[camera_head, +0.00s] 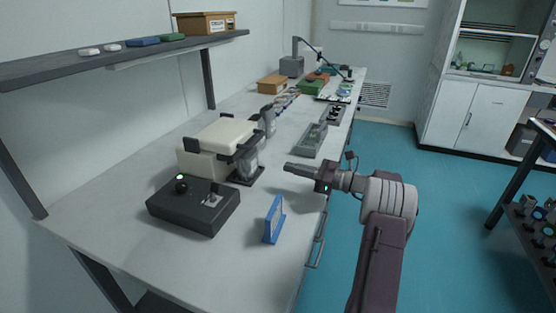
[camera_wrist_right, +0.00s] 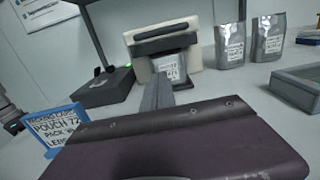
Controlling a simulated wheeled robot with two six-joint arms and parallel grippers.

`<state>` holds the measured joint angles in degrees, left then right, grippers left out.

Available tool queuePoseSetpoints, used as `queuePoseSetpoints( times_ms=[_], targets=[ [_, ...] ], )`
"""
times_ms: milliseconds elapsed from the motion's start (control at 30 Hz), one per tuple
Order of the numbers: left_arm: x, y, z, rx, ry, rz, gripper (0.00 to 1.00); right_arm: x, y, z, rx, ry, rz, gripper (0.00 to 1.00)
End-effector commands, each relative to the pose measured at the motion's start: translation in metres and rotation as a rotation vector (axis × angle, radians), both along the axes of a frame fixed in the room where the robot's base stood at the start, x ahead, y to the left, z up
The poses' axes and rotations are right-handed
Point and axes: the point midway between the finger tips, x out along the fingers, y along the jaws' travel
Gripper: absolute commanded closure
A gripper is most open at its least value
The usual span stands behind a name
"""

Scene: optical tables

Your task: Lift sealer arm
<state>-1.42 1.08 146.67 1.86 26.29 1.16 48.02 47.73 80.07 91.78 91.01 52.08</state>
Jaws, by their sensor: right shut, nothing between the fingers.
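The sealer (camera_head: 218,146) is a cream box with dark parts on the light bench in the head view. It also shows in the right wrist view (camera_wrist_right: 187,32), with a dark bar across its front and a silver labelled pouch (camera_wrist_right: 171,67) below the bar. My right gripper (camera_head: 288,167) is shut and empty. It is above the bench to the right of the sealer, apart from it, and its fingers point toward it in the right wrist view.
A black control box (camera_head: 193,206) with a green light stands in front of the sealer. A blue-framed sign (camera_head: 274,220) stands near the bench's front edge. A grey tray (camera_head: 311,140) and several silver pouches stand farther back. A shelf (camera_head: 150,50) hangs above.

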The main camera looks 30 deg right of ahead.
Motion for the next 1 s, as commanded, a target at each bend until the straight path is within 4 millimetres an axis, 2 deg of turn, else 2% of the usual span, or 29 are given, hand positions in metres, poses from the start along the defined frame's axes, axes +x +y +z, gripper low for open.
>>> queuePoseSetpoints(
  times_ms=[400, 500, 633, 1000],
  targets=[
    [0.000, 0.000, -0.014, 0.000, 0.000, 0.000, 1.00, 0.066, 0.061, 0.002, -0.001, -0.002, 0.005, 1.00],
    [0.000, 0.000, -0.014, 0.000, 0.000, 0.000, 1.00, 0.068, 0.062, 0.021, -0.002, -0.004, 0.001, 1.00],
    [0.000, 0.000, -0.014, 0.000, 0.000, 0.000, 1.00, 0.071, 0.064, 0.035, -0.001, -0.002, 0.001, 1.00],
    [0.000, 0.000, -0.014, 0.000, 0.000, 0.000, 1.00, 0.071, 0.065, 0.043, 0.001, -0.001, 0.001, 1.00]
  ],
)
